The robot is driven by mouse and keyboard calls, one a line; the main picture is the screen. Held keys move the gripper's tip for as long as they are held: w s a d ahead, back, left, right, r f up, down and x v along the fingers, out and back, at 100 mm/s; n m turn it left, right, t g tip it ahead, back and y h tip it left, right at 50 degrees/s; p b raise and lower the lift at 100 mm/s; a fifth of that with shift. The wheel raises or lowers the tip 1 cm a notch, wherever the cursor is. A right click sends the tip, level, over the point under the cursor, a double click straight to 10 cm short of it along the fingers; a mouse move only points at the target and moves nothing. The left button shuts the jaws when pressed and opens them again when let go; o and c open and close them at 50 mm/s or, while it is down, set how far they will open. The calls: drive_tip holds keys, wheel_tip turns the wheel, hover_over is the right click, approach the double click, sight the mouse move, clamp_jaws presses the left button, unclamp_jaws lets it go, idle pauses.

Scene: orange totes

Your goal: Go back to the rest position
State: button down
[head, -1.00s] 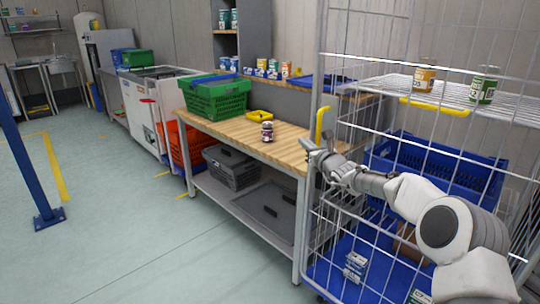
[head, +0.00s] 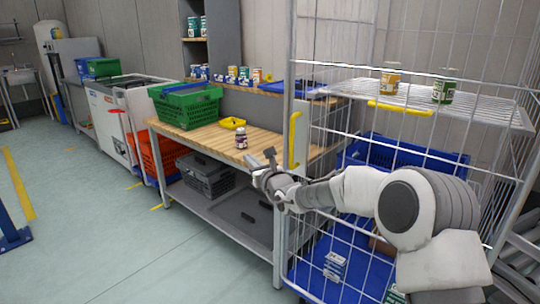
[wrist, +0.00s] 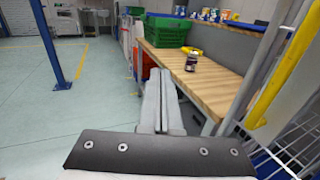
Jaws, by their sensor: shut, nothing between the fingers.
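My gripper (head: 262,166) is in front of the right end of the wooden workbench (head: 205,139), beside the wire roll cage (head: 292,180). In the wrist view my gripper (wrist: 160,75) shows its two fingers together, with nothing between them. My arm reaches in from the right of the head view, in front of the cage. The jar also shows in the wrist view (wrist: 191,62), to the right of the fingers.
Green baskets (head: 187,105) and a yellow tray (head: 232,123) sit on the bench. The cage has a yellow handle (head: 295,140), two cans on its wire shelf and a blue crate (head: 400,155). A blue post (wrist: 50,45) stands at left. The floor (head: 90,220) between is open.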

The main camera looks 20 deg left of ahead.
drive_tip(key=s+d+r+n+g, duration=0.6)
drive_tip(key=s+d+r+n, duration=0.6)
drive_tip(key=s+n, duration=0.35)
drive_tip(key=s+d+f+n+h, duration=0.3)
drive_tip(key=s+d+h, duration=0.3)
drive_tip(key=d, duration=0.7)
drive_tip(key=s+d+f+n+h, duration=0.4)
drive_tip(key=s+d, duration=0.5)
drive_tip(key=d, duration=0.5)
drive_tip(key=s+d+f+n+h, duration=0.3)
drive_tip(key=s+d+h, duration=0.3)
drive_tip(key=d, duration=0.7)
wheel_tip(320, 180, up, 22)
drive_tip(key=y+p, duration=0.1)
drive_tip(key=p, duration=2.1)
drive_tip(key=shift+s+f+t+y, duration=0.25)
drive_tip(key=shift+s+t+y, duration=0.05)
drive_tip(key=shift+t, duration=0.1)
drive_tip(key=shift+a, duration=0.1)
